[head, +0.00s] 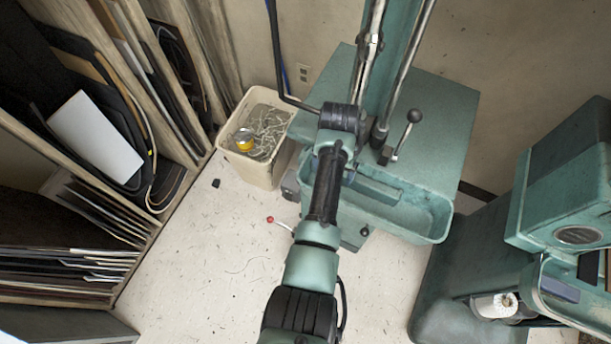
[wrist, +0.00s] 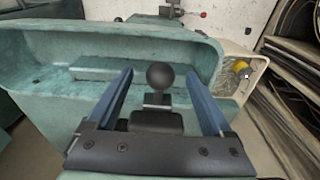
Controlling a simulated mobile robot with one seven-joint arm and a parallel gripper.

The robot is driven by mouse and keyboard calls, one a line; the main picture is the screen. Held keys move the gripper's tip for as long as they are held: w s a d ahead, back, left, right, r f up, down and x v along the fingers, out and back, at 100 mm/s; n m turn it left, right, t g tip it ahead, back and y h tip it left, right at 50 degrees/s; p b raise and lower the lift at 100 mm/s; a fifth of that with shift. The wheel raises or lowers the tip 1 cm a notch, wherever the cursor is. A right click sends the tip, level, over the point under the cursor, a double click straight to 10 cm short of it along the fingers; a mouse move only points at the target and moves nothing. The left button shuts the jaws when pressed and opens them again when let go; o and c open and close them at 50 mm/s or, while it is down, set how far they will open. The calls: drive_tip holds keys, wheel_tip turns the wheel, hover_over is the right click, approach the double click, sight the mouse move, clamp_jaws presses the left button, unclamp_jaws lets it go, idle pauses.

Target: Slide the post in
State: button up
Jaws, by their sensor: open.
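In the wrist view my gripper (wrist: 159,74) is open, with its two blue fingers spread wide. A black ball knob (wrist: 160,75) on a short stem shows between the fingertips, with clear space on both sides. A dark block (wrist: 157,101) sits just below the knob. I cannot tell from this view how far the knob is in depth from the fingers. No part is plainly recognisable as the post. In the head view my arm reaches over the teal machine's tray (head: 428,213), and my fingers are hidden.
A red-knobbed lever (head: 271,220) sticks out left. A cream bin (head: 258,171) with scraps stands left of the machine. Shelves (head: 165,228) line the left; another teal machine (head: 565,185) stands right.

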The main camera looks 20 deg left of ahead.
drive_tip(key=shift+r, duration=0.1)
wheel_tip(320, 180, up, 7)
drive_tip(key=s+p, duration=0.2)
drive_tip(key=p, duration=0.7)
drive_tip(key=shift+s+f, duration=0.1)
drive_tip(key=shift+f, duration=0.1)
